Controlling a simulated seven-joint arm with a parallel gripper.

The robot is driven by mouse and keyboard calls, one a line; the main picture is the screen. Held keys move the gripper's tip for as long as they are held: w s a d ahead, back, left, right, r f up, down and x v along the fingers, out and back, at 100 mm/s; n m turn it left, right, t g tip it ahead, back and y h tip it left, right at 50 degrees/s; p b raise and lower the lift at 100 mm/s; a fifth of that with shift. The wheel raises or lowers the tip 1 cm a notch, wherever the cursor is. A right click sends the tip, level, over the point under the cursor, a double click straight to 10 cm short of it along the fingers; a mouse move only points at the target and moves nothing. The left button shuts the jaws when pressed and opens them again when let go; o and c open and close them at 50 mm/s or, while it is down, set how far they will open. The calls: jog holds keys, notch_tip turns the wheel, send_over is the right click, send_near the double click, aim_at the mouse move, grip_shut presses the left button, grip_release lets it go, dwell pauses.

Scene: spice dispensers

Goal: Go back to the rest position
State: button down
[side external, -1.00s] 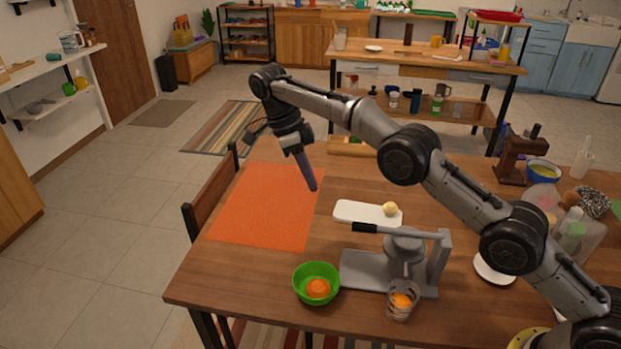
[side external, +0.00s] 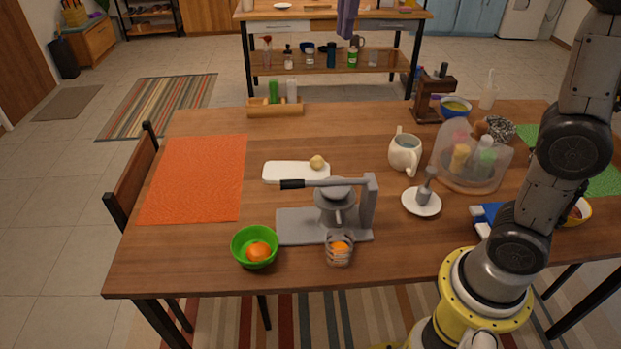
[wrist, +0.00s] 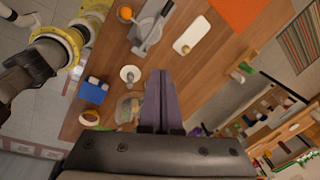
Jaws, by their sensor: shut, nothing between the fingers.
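My gripper (side external: 347,18) shows only in part at the top edge of the side view, its purple fingers pointing down. It is high up and holds nothing. In the wrist view my gripper (wrist: 160,76) has its two purple fingers pressed together, with the table far below. My arm rises nearly upright at the right of the side view, and its upper part is out of frame.
The wooden table (side external: 200,270) carries an orange mat (side external: 195,178), white board (side external: 295,171), grey press (side external: 335,205), green bowl (side external: 255,247), glass (side external: 339,250), mug (side external: 405,152), clear container with bottles (side external: 470,157) and wooden bottle rack (side external: 275,107). The space around my gripper looks clear.

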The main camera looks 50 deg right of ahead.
jog(key=s+d+f+n+t, duration=0.15)
jog(key=s+n, duration=0.35)
jog(key=s, duration=0.5)
jog(key=s+f+n+t, duration=0.1)
jog(key=s+f+n, duration=0.3)
jog(key=f+n, duration=0.4)
jog(key=s+f+n+t+y, duration=0.1)
jog(key=s+f+n, duration=0.3)
jog(key=f+n, duration=0.4)
jog(key=shift+s, duration=0.2)
jog(key=shift+f, duration=0.1)
